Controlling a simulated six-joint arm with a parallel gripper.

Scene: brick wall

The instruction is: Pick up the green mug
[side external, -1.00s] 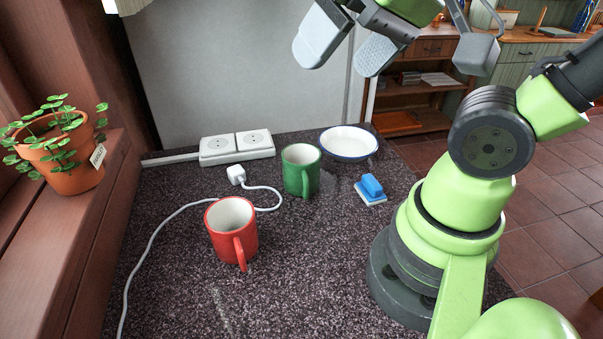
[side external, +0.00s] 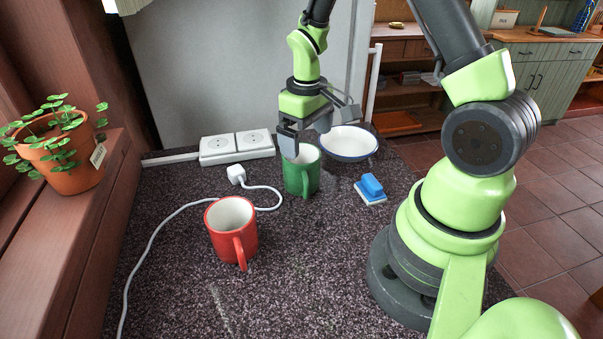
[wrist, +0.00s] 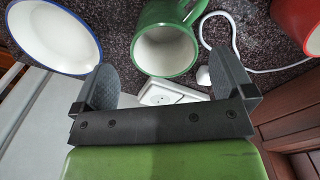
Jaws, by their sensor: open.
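The green mug (side external: 301,176) stands upright on the dark speckled countertop, its handle toward the lower right in the side view. In the wrist view the green mug (wrist: 166,42) shows its open mouth just beyond my fingers. My gripper (side external: 306,139) is at the mug's rim height or slightly above, over its back part. I cannot tell whether a finger touches the mug.
A red mug (side external: 231,227) stands front left. A white bowl with a blue rim (side external: 349,143) sits close behind right. A blue-and-white brush (side external: 371,188) lies right. A double socket (side external: 237,147) and white cable (side external: 170,218) are left. The front countertop is clear.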

